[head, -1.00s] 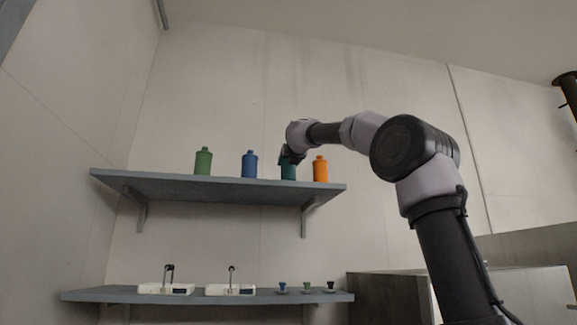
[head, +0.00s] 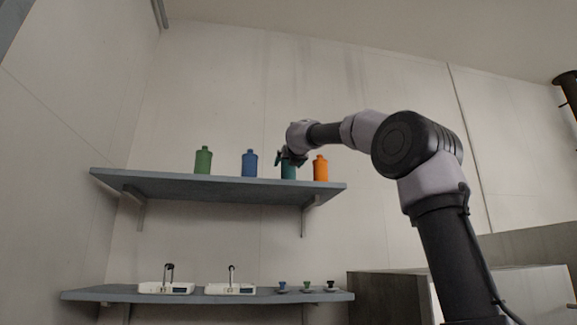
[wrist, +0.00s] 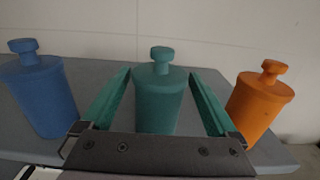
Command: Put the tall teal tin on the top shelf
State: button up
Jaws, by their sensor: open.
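The teal tin (head: 288,171) stands upright on the top shelf (head: 220,189), between a blue tin and an orange tin. In the wrist view the teal tin (wrist: 159,98) stands between the two spread fingers of my gripper (wrist: 160,105), with a gap on each side. My gripper (head: 291,158) is open at the tin, and in the head view it partly hides the tin's top. The tin's base is hidden by the gripper body in the wrist view.
The blue tin (head: 249,164) stands to the left and the orange tin (head: 320,169) close on the right. A green tin (head: 203,161) is farther left. A lower shelf (head: 110,295) holds white devices and small knobbed items. The shelf's left end is clear.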

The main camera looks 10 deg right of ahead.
jog(key=s, duration=1.2)
jog(key=s+a+f+n+g+y, duration=0.1)
jog(key=s+f+n+y, duration=0.2)
jog(key=s+f+n, duration=0.55)
jog(key=s+a+f+n+g+y, duration=0.1)
jog(key=s+f+n+y, duration=0.2)
jog(key=f+n, duration=1)
jog(key=s+d+f+n+g+h, duration=0.1)
jog(key=s+d+f+n+g, duration=0.1)
jog(key=s+f, duration=0.3)
jog(key=s+d+f+n+g+h, duration=0.1)
jog(key=s+d+f+n+g, duration=0.2)
jog(key=f, duration=0.9)
jog(key=s+d+f+n+g+h, duration=0.2)
jog(key=s+f+n+g, duration=0.2)
jog(key=s+f, duration=0.3)
jog(key=shift+s+d+f+n, duration=0.4)
jog(key=shift+f+n, duration=0.25)
jog(key=shift+f, duration=0.1)
